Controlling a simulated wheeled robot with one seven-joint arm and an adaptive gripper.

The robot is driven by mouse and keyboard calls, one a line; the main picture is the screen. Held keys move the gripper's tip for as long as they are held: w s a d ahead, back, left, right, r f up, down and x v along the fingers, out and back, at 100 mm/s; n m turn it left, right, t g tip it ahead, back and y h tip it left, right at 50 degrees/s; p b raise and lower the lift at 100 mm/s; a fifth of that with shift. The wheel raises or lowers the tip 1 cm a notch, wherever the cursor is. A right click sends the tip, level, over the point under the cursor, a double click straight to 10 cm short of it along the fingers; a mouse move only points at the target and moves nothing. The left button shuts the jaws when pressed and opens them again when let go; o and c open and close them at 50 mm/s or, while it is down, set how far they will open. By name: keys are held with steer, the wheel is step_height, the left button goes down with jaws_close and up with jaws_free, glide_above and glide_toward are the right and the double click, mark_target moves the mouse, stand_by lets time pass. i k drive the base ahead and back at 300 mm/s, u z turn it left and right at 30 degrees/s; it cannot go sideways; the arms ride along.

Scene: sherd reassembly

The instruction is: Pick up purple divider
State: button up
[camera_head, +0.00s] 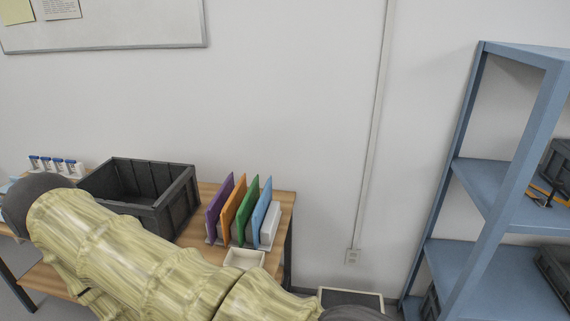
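The purple divider (220,206) stands upright at the left end of a row of coloured dividers on the wooden table (283,203). An orange divider (236,208), a green divider (246,211) and a light blue divider (263,209) stand to its right. Their lower edges sit in a pale holder. My arm crosses the lower left of the view in front of the table. My gripper is not visible in this view.
A dark grey crate (180,205) stands left of the purple divider. A small white tray (244,259) lies in front of the row, and a white box (270,226) sits at its right. Small blue-capped vials (57,166) stand far left. A blue shelf (475,190) stands right.

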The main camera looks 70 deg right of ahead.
mark_target(213, 213)
steer(key=z, duration=1.9)
